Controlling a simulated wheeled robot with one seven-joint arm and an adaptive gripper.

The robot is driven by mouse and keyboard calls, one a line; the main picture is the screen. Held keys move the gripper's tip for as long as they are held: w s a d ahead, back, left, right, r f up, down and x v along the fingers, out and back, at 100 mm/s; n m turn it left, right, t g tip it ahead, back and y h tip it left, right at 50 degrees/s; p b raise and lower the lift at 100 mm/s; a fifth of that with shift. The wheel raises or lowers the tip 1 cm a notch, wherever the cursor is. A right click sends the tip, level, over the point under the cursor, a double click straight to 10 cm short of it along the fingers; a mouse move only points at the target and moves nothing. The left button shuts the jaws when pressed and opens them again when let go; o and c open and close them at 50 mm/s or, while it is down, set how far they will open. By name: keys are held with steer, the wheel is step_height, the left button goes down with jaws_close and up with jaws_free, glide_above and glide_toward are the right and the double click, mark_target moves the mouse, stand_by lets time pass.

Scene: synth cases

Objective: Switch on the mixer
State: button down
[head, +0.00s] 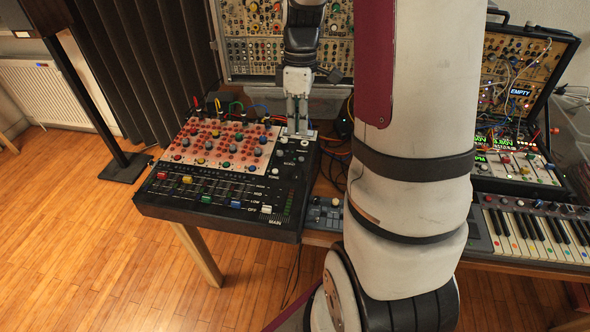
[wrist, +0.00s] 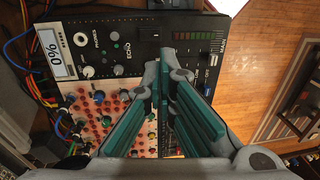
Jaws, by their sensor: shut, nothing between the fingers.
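The mixer (head: 220,198) stands on a wooden table in the head view, with a red knob panel at left and a black section along its right and front sides. My gripper (head: 298,132) points down over its back right corner; I cannot tell whether it touches. In the wrist view the teal fingers (wrist: 163,76) are shut and empty, in front of the mixer's panel (wrist: 138,50). That panel shows Phones and Echo labels, knobs, a level strip and a display (wrist: 50,57) reading 0%.
Coloured cables (head: 232,106) plug in along the mixer's back edge. A modular synth case (head: 285,42) stands behind it. A keyboard (head: 535,235) and another synth case (head: 515,100) are at right, beyond my arm.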

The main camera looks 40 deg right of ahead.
mark_target(296, 179)
steer(key=f, duration=0.4)
steer(key=a+f, duration=0.1)
steer(key=f, duration=0.4)
steer(key=s+f, duration=0.1)
steer(key=f, duration=0.4)
steer(key=shift+a+b, duration=0.2)
steer(key=shift+b, duration=0.1)
steer(key=shift+s+a+f, duration=0.1)
steer(key=shift+s+f, duration=0.05)
steer(key=shift+f, duration=0.15)
steer(key=shift+w+d+r, duration=0.3)
steer(key=shift+w+d, duration=0.15)
steer(key=shift+d, duration=0.15)
